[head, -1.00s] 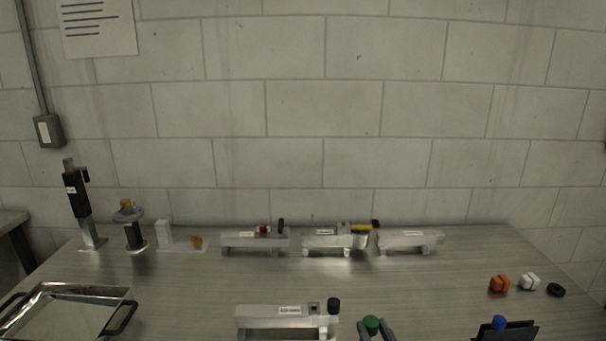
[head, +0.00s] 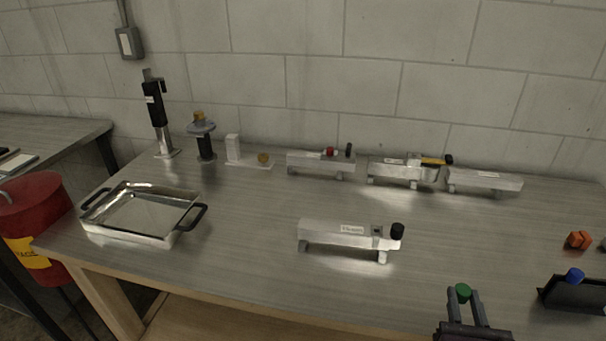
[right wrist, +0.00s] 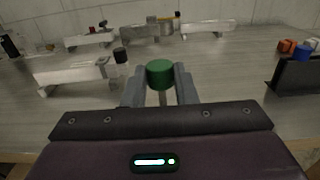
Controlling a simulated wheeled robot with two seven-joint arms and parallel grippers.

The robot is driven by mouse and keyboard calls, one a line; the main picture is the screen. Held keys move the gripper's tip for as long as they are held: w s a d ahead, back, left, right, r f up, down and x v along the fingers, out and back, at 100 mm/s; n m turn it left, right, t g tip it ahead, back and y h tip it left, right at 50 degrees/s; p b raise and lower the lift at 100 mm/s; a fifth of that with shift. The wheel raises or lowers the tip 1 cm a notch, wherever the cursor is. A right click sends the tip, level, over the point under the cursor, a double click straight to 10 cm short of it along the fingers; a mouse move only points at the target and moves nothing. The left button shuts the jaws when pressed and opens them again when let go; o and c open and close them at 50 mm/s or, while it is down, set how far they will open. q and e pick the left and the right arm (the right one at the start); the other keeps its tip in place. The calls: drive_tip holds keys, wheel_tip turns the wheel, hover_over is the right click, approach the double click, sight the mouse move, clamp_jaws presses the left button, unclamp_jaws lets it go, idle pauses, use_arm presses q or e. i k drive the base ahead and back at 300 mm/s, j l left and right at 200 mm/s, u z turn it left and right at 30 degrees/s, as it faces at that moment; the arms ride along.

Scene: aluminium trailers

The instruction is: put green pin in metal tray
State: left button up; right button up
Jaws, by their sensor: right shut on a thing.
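The green pin (head: 463,292) has a round green head. My right gripper (head: 470,296) is shut on it, near the front of the table at the lower right of the head view. In the right wrist view the green pin (right wrist: 160,73) stands upright between the fingers, with a thin metal shank below its head. The metal tray (head: 188,229) is a shallow shiny rectangle with black handles, at the left end of the table. It looks empty. The gripper is far to the right of the tray. My left gripper is not in view.
An aluminium trailer block (head: 335,236) with a black knob stands between tray and gripper. More blocks (head: 484,181) line the back. A black holder (head: 577,295) with a blue pin (head: 574,275) is at right. A red bin (head: 32,215) stands left of the table.

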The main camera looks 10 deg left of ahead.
sight(144, 211)
drive_tip(key=j, duration=2.5)
